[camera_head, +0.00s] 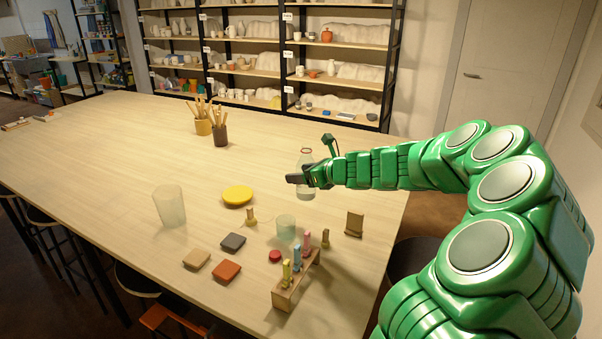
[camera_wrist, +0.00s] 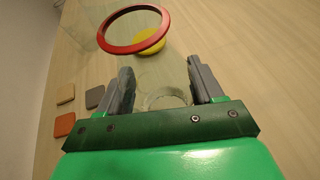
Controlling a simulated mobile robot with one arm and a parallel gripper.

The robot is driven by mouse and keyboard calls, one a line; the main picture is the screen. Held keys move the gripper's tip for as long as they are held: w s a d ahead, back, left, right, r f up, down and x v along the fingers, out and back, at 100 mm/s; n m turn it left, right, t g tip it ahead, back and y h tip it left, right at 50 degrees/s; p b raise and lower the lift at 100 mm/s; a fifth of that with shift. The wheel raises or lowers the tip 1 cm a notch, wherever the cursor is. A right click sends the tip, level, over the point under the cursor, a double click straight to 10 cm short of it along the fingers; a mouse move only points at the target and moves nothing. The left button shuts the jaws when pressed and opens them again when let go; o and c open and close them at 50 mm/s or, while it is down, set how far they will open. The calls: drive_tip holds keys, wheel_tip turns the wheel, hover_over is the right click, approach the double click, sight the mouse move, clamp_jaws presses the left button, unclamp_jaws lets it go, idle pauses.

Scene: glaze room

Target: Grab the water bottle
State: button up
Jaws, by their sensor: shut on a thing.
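The water bottle (camera_head: 305,158) is clear, with a red ring at its top, and stands upright on the table in the head view. My gripper (camera_head: 298,179) reaches it from the right, and its dark fingers cover part of the bottle. In the wrist view the bottle's red rim (camera_wrist: 104,42) is large and near, and its clear body lies between the two grey fingers of my gripper (camera_wrist: 160,82). The fingers are shut on the bottle. Whether its base touches the table is hard to tell.
A yellow plate (camera_head: 237,195), a frosted tall glass (camera_head: 169,206), a small glass (camera_head: 286,226), coloured tiles (camera_head: 226,271) and a wooden rack (camera_head: 296,281) stand nearer the front. Two tool pots (camera_head: 220,135) stand farther back. The table's left side is mostly clear.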

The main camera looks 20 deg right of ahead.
drive_tip(key=shift+s+a+r, duration=0.1)
drive_tip(key=shift+s+r, duration=0.25)
drive_tip(key=shift+s, duration=0.4)
drive_tip(key=shift+s+a+r, duration=0.1)
drive_tip(key=shift+s+r, duration=0.25)
drive_tip(key=shift+s, duration=0.45)
drive_tip(key=shift+s+a+r, duration=0.1)
drive_tip(key=shift+s+r, duration=0.25)
drive_tip(key=shift+s, duration=0.4)
